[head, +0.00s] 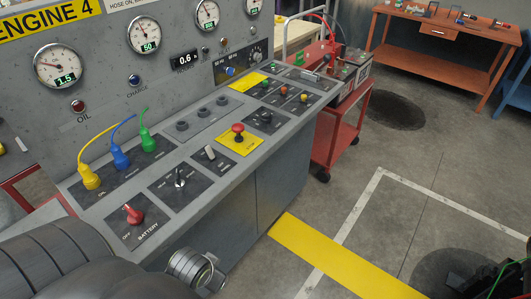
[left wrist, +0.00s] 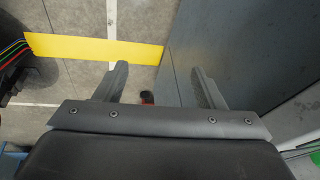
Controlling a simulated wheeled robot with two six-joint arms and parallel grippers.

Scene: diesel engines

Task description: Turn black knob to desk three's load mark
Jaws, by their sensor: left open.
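The grey Engine 4 desk (head: 232,160) slopes along the left and middle of the head view. Its dark panels carry a knob with a pale pointer (head: 180,178), a black knob (head: 265,116) and another black knob (head: 255,57) on the upright panel. The small marks around them are too blurred to read, and I cannot tell which knob the task means. Desk three is not identifiable. My left gripper (left wrist: 158,78) is open and empty in the left wrist view, above the floor beside a grey cabinet side. My right gripper is not in view.
A red battery switch (head: 132,213), a red button on a yellow plate (head: 238,133) and yellow, blue and green plugs (head: 120,158) stand up from the desk. A red cart (head: 335,135) adjoins its far end. Floor with a yellow stripe (head: 335,260) lies open to the right.

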